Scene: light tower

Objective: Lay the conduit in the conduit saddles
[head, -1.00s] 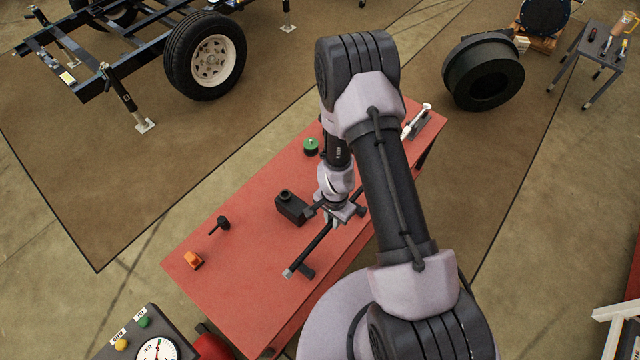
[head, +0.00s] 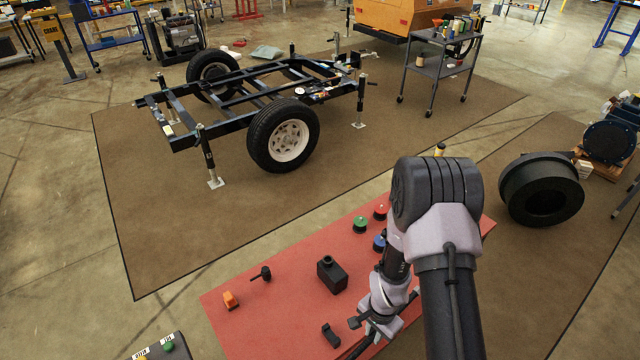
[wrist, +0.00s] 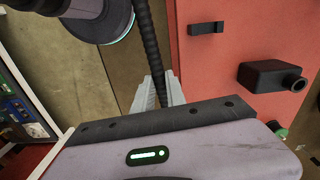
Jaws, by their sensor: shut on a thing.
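The conduit is a black ribbed tube (wrist: 147,45) that runs up the wrist view between the two pale fingers of my gripper (wrist: 158,92), which is shut on it. In the head view my gripper (head: 372,326) is low over the front of the red table, and only a little of the conduit shows there. A black rest block (head: 331,334) stands bare on the table to the left; it also shows in the wrist view (wrist: 206,28), apart from the conduit. I cannot make out the conduit saddles for certain in either view.
A dark trailer frame (head: 187,140) on wheels and jacks stands beyond, with open floor between. A cart (head: 438,68) stands behind.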

